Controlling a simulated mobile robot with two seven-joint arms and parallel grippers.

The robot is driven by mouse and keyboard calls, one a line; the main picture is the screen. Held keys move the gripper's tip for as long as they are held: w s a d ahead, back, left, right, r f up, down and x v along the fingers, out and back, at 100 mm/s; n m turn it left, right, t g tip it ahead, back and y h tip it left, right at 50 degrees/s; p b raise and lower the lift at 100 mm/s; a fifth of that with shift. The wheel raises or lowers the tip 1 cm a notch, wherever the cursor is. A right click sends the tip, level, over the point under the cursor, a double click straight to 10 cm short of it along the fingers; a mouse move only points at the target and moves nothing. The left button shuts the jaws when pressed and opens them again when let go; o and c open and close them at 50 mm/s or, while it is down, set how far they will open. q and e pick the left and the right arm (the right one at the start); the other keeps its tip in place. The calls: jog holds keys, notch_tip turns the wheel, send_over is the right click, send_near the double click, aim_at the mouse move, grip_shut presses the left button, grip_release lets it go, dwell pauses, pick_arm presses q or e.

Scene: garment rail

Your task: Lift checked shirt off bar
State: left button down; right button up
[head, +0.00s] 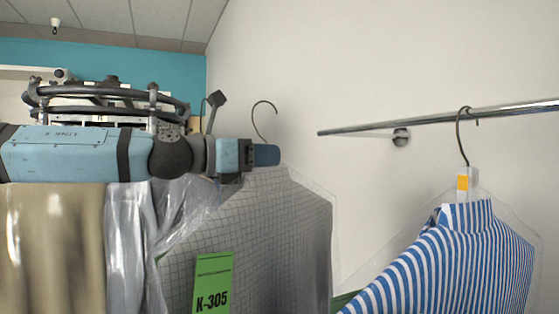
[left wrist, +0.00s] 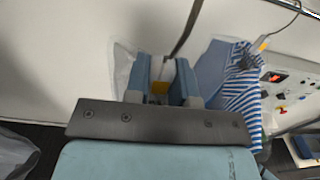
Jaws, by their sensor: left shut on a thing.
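The checked shirt (head: 270,225), grey under clear plastic with a green K-305 tag (head: 213,283), hangs upright in the middle of the head view. My left gripper (head: 265,154) is shut at its neck, just below the hanger hook (head: 264,120). The hook is clear of the bar (head: 440,117), left of the bar's free end. My right gripper is in neither view.
A blue-and-white striped shirt (head: 450,262) in plastic hangs on the bar at the right. A beige garment (head: 50,245) and a plastic-covered grey one (head: 128,245) hang at the left. A panel with buttons (left wrist: 290,90) shows in the wrist view.

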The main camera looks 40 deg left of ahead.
pick_arm(q)
jog(key=b+v, duration=1.4)
jog(key=v, duration=1.6)
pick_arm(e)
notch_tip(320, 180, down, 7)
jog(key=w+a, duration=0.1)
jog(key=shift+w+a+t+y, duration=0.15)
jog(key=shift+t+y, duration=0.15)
